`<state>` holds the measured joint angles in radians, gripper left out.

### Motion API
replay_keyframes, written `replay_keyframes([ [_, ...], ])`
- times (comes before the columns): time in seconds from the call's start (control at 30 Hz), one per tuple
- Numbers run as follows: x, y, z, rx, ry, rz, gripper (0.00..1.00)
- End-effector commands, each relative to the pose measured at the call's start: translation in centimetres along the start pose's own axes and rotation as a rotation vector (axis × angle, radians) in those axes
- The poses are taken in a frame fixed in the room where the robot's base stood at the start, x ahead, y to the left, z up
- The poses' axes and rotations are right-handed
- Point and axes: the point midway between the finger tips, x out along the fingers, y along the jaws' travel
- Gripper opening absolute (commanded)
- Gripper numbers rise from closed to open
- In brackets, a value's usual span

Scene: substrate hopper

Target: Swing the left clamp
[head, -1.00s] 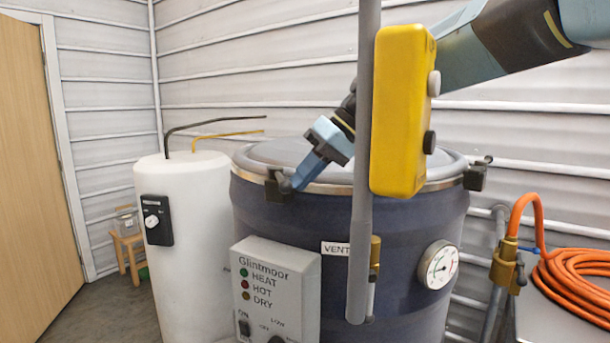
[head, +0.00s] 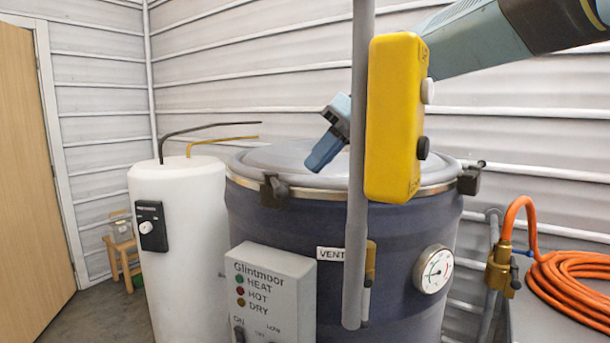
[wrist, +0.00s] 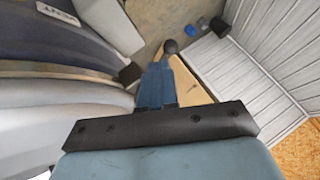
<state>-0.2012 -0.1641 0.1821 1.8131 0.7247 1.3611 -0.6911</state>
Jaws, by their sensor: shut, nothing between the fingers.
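The left clamp (head: 273,190) is a dark block with a short rounded handle on the front left of the drum's metal rim. A dark block (wrist: 130,73) beside the rim in the wrist view looks like the same clamp. A round dark knob (wrist: 170,46) shows just beyond my fingertips there; I cannot tell whether it is the clamp's handle. My gripper (head: 312,166) is shut and empty, above the lid (head: 285,158), to the right of and higher than the left clamp, apart from it. Its blue fingers (wrist: 155,86) point downward left in the head view.
The right clamp (head: 472,178) sits on the rim's far right. A grey vertical pole (head: 358,220) and a yellow pendant box (head: 396,118) stand in front of the drum and hide part of my arm. A white tank (head: 180,240) stands left; an orange hose (head: 570,285) lies right.

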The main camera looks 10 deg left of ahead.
Motion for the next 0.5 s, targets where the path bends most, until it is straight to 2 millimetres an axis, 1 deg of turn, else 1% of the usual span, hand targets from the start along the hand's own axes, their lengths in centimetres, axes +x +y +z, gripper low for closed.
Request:
replay_keyframes([
  [0.03,-0.8,-0.2,0.1,-0.001,0.002,0.001,0.00],
  [0.1,-1.8,-0.4,0.2,-0.002,0.001,0.001,0.00],
  [0.27,-3.0,-0.7,0.3,-0.002,-0.001,-0.002,0.00],
  [0.33,-3.3,-0.5,0.2,0.014,-0.002,-0.009,0.00],
  [0.43,-3.8,0.8,-0.1,0.111,-0.011,-0.051,0.00],
  [0.5,-4.3,2.1,-0.6,0.218,-0.023,-0.097,0.00],
])
